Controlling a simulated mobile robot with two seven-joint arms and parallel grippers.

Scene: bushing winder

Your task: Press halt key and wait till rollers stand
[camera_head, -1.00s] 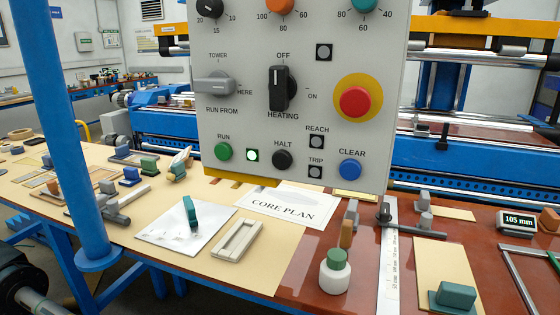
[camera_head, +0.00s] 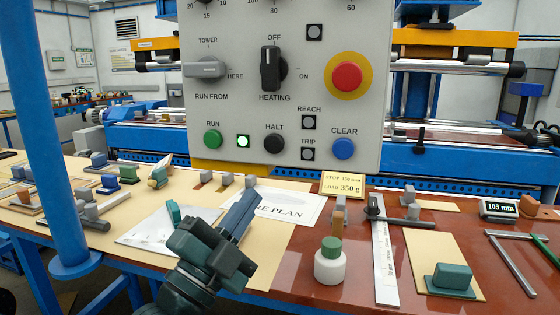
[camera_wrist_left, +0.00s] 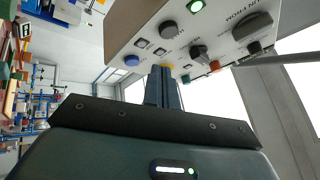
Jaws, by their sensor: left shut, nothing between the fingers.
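The black HALT key (camera_head: 274,142) is on the grey control panel (camera_head: 350,115), right of the green RUN key (camera_head: 213,139) and a lit green lamp (camera_head: 243,141). My left gripper (camera_head: 246,203) is shut and empty, below the panel and apart from the key. In the left wrist view its fingers (camera_wrist_left: 163,85) point toward the panel, and the HALT key (camera_wrist_left: 168,29) shows beyond them, with the lit lamp (camera_wrist_left: 196,6). Steel rollers (camera_head: 460,70) show behind the panel; I cannot tell whether they turn. My right gripper is not in view.
The red stop button (camera_head: 347,76) and blue CLEAR key (camera_head: 343,149) are right of HALT. REACH (camera_head: 309,122) and TRIP (camera_head: 307,154) lamps are dark. Below lie a core plan sheet (camera_head: 300,207), a white bottle (camera_head: 331,265) and a ruler (camera_head: 384,255). A blue post (camera_head: 45,130) stands left.

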